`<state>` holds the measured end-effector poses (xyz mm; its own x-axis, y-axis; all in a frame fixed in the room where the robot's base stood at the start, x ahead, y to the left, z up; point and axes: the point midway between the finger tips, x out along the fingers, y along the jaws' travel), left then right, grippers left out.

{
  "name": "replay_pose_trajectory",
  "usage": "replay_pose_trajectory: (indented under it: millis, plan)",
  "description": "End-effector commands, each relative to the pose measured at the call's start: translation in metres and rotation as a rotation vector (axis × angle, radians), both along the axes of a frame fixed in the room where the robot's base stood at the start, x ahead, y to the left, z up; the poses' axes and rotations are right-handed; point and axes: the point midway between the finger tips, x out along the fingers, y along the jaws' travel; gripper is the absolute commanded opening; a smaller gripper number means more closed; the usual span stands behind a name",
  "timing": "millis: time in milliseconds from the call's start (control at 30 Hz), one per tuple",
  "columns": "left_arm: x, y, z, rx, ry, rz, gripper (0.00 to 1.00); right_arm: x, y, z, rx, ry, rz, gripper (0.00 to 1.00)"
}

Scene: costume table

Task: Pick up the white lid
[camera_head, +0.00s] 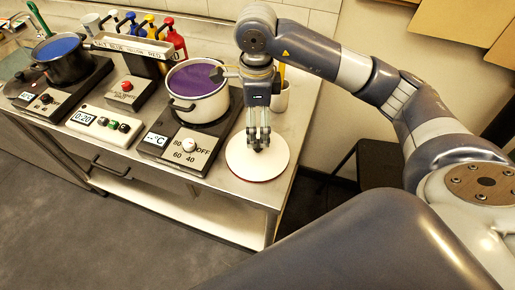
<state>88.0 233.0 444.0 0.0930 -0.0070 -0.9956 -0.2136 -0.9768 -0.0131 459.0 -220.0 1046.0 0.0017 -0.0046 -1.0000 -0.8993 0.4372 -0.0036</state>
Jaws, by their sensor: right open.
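The white lid (238,163) is a round white disc with a thin reddish rim. It lies flat near the right end of the steel table. My right gripper (258,146) points down over the middle of the lid with its fingers open. The fingers hide the lid's centre, so I cannot tell whether they touch it or whether a knob is between them. My left gripper is not in view.
A white pot (197,107) with purple liquid stands on a hotplate (178,150) left of the lid. A dark pot (67,72) with blue liquid, a timer (103,125) and several coloured bottles stand further left. The table's front edge is close to the lid.

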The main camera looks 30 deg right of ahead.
Motion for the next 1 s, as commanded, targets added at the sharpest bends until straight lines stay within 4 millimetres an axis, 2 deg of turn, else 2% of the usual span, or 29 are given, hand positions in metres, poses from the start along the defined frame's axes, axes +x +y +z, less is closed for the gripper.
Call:
replay_pose_trajectory:
  millis: [200, 467, 600, 733, 1000]
  plan:
    - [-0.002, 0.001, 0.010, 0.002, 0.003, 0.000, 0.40, -0.001, 0.000, -0.033, 0.003, 0.005, 0.000, 1.00]
    - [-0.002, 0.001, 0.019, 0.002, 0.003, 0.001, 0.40, -0.001, 0.000, -0.052, 0.003, 0.006, 0.001, 1.00]
    - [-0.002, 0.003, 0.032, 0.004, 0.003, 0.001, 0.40, -0.001, -0.002, -0.069, 0.003, 0.008, 0.001, 1.00]
    - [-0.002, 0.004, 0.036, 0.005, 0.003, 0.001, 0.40, -0.001, -0.002, -0.088, 0.004, 0.005, 0.002, 1.00]
    - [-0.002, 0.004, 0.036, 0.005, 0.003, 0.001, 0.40, 0.000, -0.002, -0.096, 0.004, 0.001, 0.003, 1.00]
